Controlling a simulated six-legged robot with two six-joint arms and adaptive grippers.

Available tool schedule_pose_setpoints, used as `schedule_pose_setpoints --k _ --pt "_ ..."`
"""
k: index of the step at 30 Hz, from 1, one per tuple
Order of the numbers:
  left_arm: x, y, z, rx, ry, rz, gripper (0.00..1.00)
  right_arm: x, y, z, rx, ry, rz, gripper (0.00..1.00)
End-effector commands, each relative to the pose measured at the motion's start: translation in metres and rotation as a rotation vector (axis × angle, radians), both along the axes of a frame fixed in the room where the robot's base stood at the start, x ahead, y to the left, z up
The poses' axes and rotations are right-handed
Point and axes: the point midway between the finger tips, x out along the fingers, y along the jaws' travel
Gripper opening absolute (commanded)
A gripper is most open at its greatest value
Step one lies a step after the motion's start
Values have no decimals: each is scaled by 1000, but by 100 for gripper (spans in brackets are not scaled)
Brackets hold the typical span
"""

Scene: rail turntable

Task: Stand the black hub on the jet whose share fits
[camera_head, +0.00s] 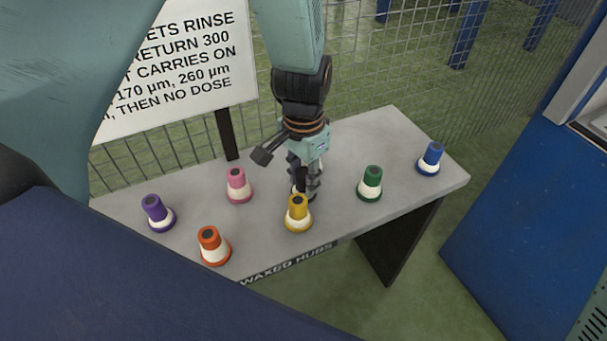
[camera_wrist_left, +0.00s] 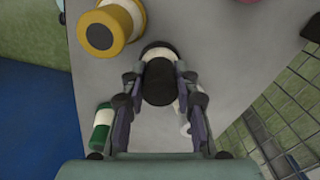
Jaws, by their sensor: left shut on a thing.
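The black hub (camera_wrist_left: 158,82) shows in the left wrist view, with a black body and a pale waxed base. My left gripper (camera_wrist_left: 160,98) is shut on it, a finger on each side. In the head view my left gripper (camera_head: 303,182) points down at the grey table, just behind the yellow hub (camera_head: 298,213). The black hub (camera_head: 301,176) is there partly hidden by the fingers and the yellow hub. I cannot tell whether its base touches the table. I make out no jet in these views. My right gripper is not in view.
Around it stand purple (camera_head: 158,213), orange (camera_head: 213,246), pink (camera_head: 238,186), green (camera_head: 370,183) and blue (camera_head: 429,159) hubs on the table (camera_head: 395,135). A sign (camera_head: 185,60) and wire fence (camera_head: 400,70) are behind. A blue cabinet (camera_head: 530,200) stands right.

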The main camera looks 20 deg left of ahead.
Motion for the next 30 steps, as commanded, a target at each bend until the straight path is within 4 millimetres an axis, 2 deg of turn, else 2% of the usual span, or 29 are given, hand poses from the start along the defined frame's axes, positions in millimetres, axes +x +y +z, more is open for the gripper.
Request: schedule_pose_setpoints --k 1,9,19,23,30 --pt "0 0 -1 0 -1 0 32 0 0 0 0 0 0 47" --pt "0 0 0 0 0 0 53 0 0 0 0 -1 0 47" --pt "0 0 4 0 -1 0 53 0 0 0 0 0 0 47" --pt "1 0 22 0 -3 -1 53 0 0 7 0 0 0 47" --pt "1 0 73 0 -4 0 53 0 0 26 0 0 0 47"
